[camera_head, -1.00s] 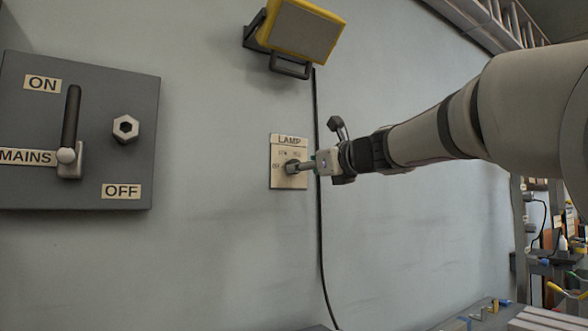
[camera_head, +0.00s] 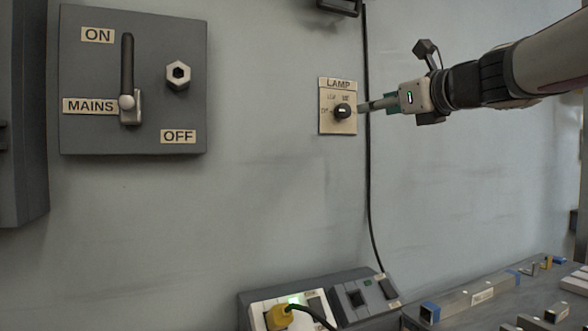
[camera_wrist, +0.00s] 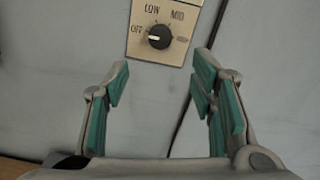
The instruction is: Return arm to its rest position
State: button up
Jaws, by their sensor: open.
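My gripper (camera_head: 366,105) is in front of the wall, beside the lamp switch plate (camera_head: 329,126) at its right. In the wrist view its two teal-padded fingers (camera_wrist: 160,72) are spread wide with nothing between them. The dark round lamp knob (camera_head: 342,111) is beyond the fingertips and apart from them. It also shows in the wrist view (camera_wrist: 161,37), where its white mark points left toward OFF. My arm reaches in from the upper right.
The grey mains box (camera_head: 85,75) is left of the plate, its lever (camera_head: 127,65) up. A black cable (camera_head: 368,190) runs down the wall. Below are a socket unit (camera_head: 345,290) with a yellow plug (camera_head: 278,317) and a bench (camera_head: 500,300) with metal bars. The middle wall is clear.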

jog(key=s+d+f+m+h, duration=0.3)
jog(key=d+m+h, duration=0.15)
jog(key=m, duration=0.55)
jog(key=s+d+f+m+h, duration=0.3)
jog(key=s+m+h, duration=0.15)
jog(key=m, duration=0.45)
jog(key=s+d+f+m+g+h, duration=0.1)
jog(key=s+f+m+g, duration=0.25)
jog(key=f+m, duration=0.3)
jog(key=s+d+f+m+g+h, duration=0.1)
jog(key=s+f+m+g, duration=0.2)
jog(key=s+f+m, duration=0.3)
jog(key=s+a+f+m+g+y, duration=0.3)
jog(key=s+a+f+m+g, duration=0.3)
jog(key=s+f, duration=0.65)
jog(key=s+a+f+m+g+y, duration=0.3)
jog(key=s+a+f+m+g, duration=0.2)
jog(key=s+a+f, duration=0.5)
jog(key=s+d+r+t+p, duration=0.1)
jog(key=r+t+p, duration=0.1)
jog(key=r+p, duration=1)
jog(key=s+d+r+t+p, duration=0.1)
jog(key=d+r+t+p, duration=0.1)
jog(key=r+p, duration=1.1)
jog(key=shift+s+r+h, duration=0.25)
jog(key=shift+r+h, duration=0.05)
jog(key=shift+r, duration=0.45)
